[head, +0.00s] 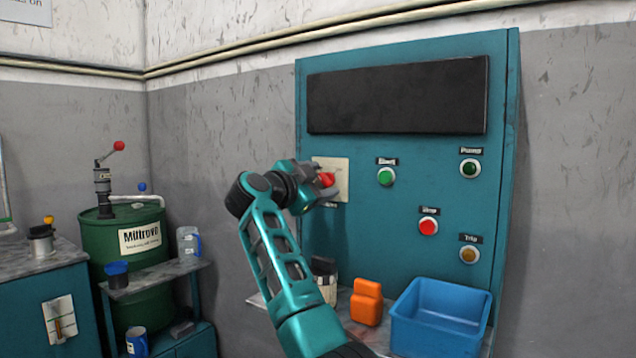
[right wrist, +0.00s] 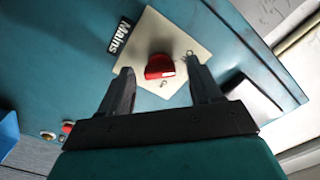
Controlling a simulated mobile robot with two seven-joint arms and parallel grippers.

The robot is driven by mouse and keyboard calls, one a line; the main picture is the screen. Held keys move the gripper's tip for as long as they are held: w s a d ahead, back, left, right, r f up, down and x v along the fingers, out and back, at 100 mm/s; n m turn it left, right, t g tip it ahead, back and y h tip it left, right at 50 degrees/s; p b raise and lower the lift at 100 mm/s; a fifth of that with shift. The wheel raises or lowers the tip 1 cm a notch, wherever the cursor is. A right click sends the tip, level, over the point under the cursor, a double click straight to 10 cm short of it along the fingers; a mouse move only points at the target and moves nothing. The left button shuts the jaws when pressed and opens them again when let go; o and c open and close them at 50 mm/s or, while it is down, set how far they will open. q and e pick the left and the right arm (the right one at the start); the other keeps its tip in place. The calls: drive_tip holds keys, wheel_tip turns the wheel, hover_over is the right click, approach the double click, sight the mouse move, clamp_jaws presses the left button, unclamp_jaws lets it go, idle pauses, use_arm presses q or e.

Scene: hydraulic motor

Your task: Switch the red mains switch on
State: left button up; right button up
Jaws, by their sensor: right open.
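The red mains switch (head: 326,180) sits on a cream plate (head: 343,180) at the left of the teal control panel (head: 370,235). In the right wrist view the red switch (right wrist: 160,67) shows on its cream plate (right wrist: 177,35), beside a "Mains" label (right wrist: 121,37). My right gripper (head: 318,182) is at the switch in the head view. In the right wrist view its open fingers (right wrist: 163,78) stand on either side of the switch, with gaps to it. Whether they reach the plate is unclear. My left gripper is in neither view.
A green Start button (head: 386,176), a red Stop button (head: 428,227) and two lamps are to the right on the panel. Below are a blue bin (head: 438,318) and an orange container (head: 367,302) on a shelf. A green drum (head: 125,250) stands left.

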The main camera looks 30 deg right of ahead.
drive_tip(key=shift+c, duration=0.2)
drive_tip(key=c, duration=1)
